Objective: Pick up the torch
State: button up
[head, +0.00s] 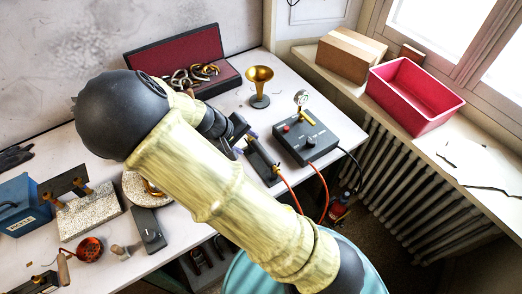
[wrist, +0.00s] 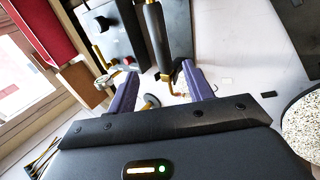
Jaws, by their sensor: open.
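The torch has a dark handle and a bent brass neck. In the wrist view the torch (wrist: 154,35) lies along a dark rest (wrist: 178,25), its neck reaching down toward the space between my fingers. In the head view the torch (head: 263,163) is on the bench beside the control box, with an orange hose near it, and is partly hidden by my gripper. My gripper (wrist: 160,88) is open, with purple fingers on either side of the neck's end. In the head view my gripper (head: 245,142) is at the torch's far end. I cannot tell whether it touches.
A control box (head: 306,138) with a red knob and gauge stands right of the torch. A brass horn bell (head: 260,80) stands behind. An open case (head: 175,50) lies at the back. A red bin (head: 415,92) and cardboard box (head: 350,55) sit on the sill.

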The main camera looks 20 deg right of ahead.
aim_at(259, 150)
jog(key=x, duration=0.5)
jog(key=shift+d+f, duration=0.2)
jog(key=shift+f, duration=0.05)
jog(key=shift+d+f+p, duration=0.1)
jog(key=shift+p, duration=0.2)
jog(key=shift+p+x, duration=0.75)
jog(key=shift+x, duration=1.75)
jog(key=shift+f, duration=0.1)
jog(key=c, duration=1)
